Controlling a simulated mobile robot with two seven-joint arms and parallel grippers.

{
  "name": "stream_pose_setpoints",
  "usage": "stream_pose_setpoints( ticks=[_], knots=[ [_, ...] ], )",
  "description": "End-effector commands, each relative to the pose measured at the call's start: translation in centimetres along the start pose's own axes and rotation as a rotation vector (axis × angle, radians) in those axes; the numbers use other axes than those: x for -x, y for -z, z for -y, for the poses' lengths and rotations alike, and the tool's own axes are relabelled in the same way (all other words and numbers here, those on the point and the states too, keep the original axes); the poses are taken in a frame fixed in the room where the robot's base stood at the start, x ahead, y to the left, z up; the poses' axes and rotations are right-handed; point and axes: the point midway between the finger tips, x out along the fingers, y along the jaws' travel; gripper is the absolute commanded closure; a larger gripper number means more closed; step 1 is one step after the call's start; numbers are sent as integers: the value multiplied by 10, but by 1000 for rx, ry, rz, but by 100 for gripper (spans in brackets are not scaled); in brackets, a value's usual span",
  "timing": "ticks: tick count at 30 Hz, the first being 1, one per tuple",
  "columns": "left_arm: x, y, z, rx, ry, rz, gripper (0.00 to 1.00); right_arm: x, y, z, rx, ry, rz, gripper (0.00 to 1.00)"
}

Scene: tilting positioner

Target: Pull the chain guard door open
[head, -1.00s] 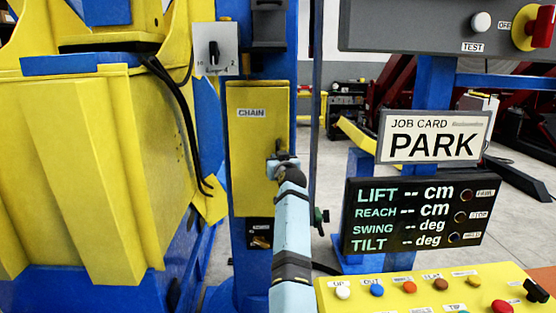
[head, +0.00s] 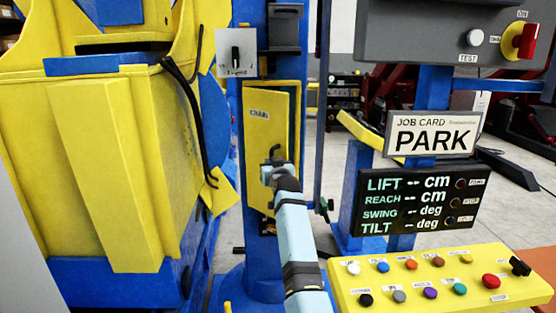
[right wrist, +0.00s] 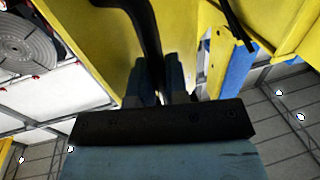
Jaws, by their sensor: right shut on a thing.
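The yellow chain guard door (head: 262,110), labelled CHAIN, stands ajar on the blue column in the head view. Its yellow frame (head: 299,105) shows behind and to the right of it, with a dark gap between. My right gripper (head: 276,166) is at the door's right side, shut on the dark door handle. In the right wrist view the two fingers of my right gripper (right wrist: 157,85) close about the black handle (right wrist: 146,35), with yellow panel behind. The exact contact is partly hidden. My left gripper is not in view.
A yellow button panel (head: 440,277) lies just right of my right arm. Above it are a black readout board (head: 418,202) and a PARK job card (head: 432,135). A large yellow and blue machine body (head: 110,160) fills the left, with black cables hanging near the door.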

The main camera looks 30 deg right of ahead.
Motion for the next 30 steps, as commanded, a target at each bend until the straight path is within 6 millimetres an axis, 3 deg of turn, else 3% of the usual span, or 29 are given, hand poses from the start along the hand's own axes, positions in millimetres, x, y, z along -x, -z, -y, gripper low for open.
stream_pose_setpoints(
  ticks=[12,30],
  knots=[
    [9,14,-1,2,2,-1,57,6,3,27,1,-106,-1,100],
    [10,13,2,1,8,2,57,7,2,30,5,-140,-5,100]
  ],
)
